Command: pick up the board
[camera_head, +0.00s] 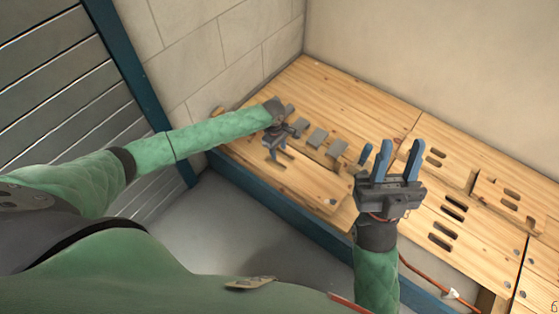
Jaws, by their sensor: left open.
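A pale wooden board (310,184) lies along the front of the wooden bench (345,93), left of centre. My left gripper (275,146) is at the board's left part, over or against it. It is open, and its fingertips are small and partly hidden, so I cannot tell whether they touch the board. My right gripper (399,160) points up in the picture, in front of the bench's middle. Its two blue fingers stand apart with nothing between them.
Several small grey plates (318,137) lie on the bench behind the board. Slotted wooden pieces (508,200) are at the right. A red-brown hose (425,275) hangs at the front right. A block wall (215,45) and a blue post (135,75) bound the left.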

